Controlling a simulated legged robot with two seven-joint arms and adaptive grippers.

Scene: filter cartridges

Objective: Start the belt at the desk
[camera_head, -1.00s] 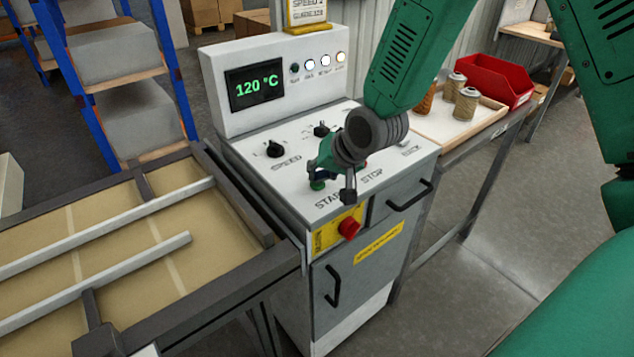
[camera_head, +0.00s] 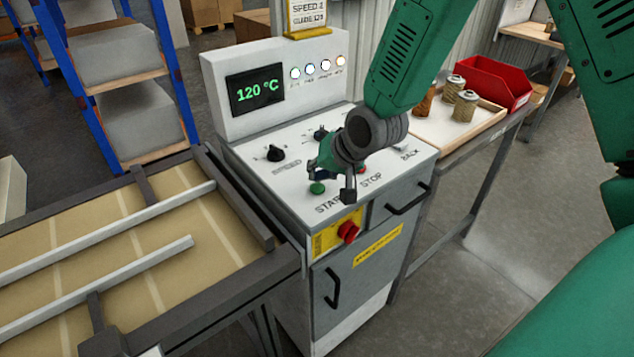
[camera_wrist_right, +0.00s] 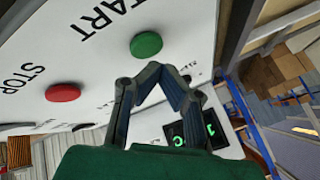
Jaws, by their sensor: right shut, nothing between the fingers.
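The control desk (camera_head: 290,180) stands at the centre of the head view, with a green START button (camera_head: 317,188) on its sloping top. The button also shows in the wrist view (camera_wrist_right: 146,44), just beyond my fingertips. My right gripper (camera_head: 318,168) is shut and empty, held just above and behind the green button, apart from it. Its fingertips meet in the wrist view (camera_wrist_right: 155,68). The red STOP button (camera_wrist_right: 63,92) is beside START, mostly hidden by my gripper in the head view. The belt (camera_head: 100,245) lies left of the desk. My left gripper is out of view.
A display (camera_head: 256,88) reads 120 °C beside a row of lit lamps (camera_head: 318,68). A SPEED knob (camera_head: 276,153) and a red knob (camera_head: 348,231) on the front stand near.

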